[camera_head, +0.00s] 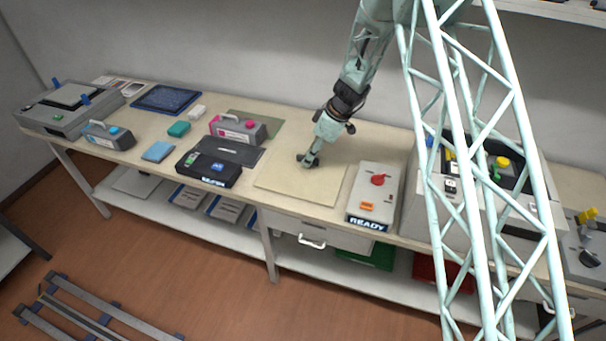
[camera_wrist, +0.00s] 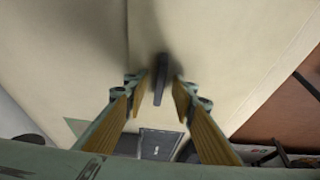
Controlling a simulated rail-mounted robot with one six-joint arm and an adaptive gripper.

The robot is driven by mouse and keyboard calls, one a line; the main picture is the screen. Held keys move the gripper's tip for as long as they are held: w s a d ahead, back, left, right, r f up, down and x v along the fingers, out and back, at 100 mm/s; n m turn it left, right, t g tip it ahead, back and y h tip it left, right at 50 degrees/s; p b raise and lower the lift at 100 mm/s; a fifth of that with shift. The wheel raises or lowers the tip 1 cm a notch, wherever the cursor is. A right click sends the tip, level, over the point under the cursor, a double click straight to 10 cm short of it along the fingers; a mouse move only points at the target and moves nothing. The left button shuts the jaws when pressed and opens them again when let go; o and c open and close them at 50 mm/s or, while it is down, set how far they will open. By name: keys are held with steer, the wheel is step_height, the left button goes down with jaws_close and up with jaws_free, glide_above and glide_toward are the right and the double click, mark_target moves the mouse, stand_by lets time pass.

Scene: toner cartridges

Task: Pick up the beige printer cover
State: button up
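The beige printer cover (camera_head: 312,188) is a thin flat panel lying on the similarly coloured bench, near its middle. In the wrist view, the cover (camera_wrist: 205,50) fills much of the picture. A dark upright grip (camera_wrist: 160,72) stands on it. My gripper (camera_head: 306,160) points down at the cover's back part. In the wrist view, the two fingers of my gripper (camera_wrist: 161,92) are apart, with the dark grip between them. Narrow gaps seem to show on both sides of the grip. My gripper hides part of the grip in the head view.
A grey box with a red knob and a READY label (camera_head: 374,195) stands right of the cover. A large printer (camera_head: 420,190) is farther right. Left are a black cartridge (camera_head: 208,170), a dark grey panel (camera_head: 228,150) and a pink-marked cartridge (camera_head: 238,130).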

jaws_close()
steer(key=shift+r, duration=0.15)
stand_by(0.4)
step_height(320, 180, up, 10)
stand_by(0.7)
stand_by(0.6)
